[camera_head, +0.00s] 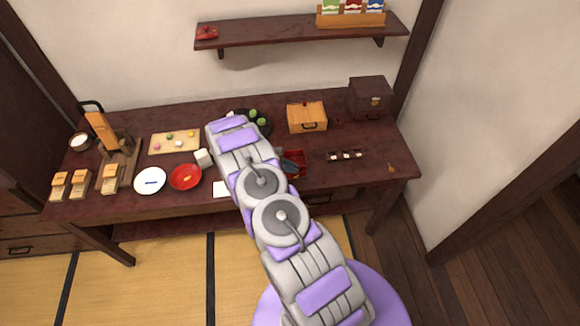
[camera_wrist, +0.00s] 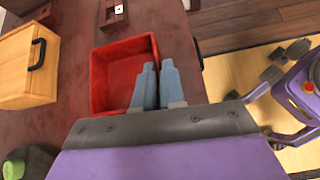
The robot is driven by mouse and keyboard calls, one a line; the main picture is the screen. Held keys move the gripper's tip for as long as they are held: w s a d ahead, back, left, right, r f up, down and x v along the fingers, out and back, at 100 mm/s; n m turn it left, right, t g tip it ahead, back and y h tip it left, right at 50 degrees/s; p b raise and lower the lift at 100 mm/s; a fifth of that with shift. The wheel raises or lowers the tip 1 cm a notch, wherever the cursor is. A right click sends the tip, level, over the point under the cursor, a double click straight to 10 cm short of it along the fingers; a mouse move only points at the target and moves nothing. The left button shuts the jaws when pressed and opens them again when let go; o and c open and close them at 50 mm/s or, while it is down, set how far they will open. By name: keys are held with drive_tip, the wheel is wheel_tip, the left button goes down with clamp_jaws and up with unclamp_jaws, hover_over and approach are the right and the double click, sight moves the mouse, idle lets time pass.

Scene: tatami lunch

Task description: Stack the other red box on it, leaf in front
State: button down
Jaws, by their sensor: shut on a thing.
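An open, empty red box (camera_head: 299,157) sits on the dark table, partly hidden behind my arm. In the wrist view the red box (camera_wrist: 115,80) lies just beyond my gripper (camera_wrist: 158,64). The two blue-grey fingers are close together at its right-hand wall, shut on that wall. No leaf mark shows on the sides I can see. A second, small red object (camera_head: 207,33) lies at the left end of the wall shelf; it is too small to tell whether it is a box. A tiny orange-brown thing (camera_head: 391,168), perhaps a leaf, lies near the table's right end.
A wooden box with a handle (camera_head: 307,117) and a dark chest (camera_head: 370,97) stand behind. A narrow tray (camera_head: 332,156) lies right of the red box. The table's right end is mostly clear.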

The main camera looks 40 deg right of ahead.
drive_tip(key=shift+f, duration=0.1)
drive_tip(key=c, duration=1.1)
unclamp_jaws()
drive_tip(key=shift+c, duration=0.2)
drive_tip(key=p+v, duration=0.1)
drive_tip(key=v, duration=1.6)
drive_tip(key=shift+a+p, duration=0.2)
drive_tip(key=shift+p, duration=0.1)
drive_tip(key=shift+w, duration=0.15)
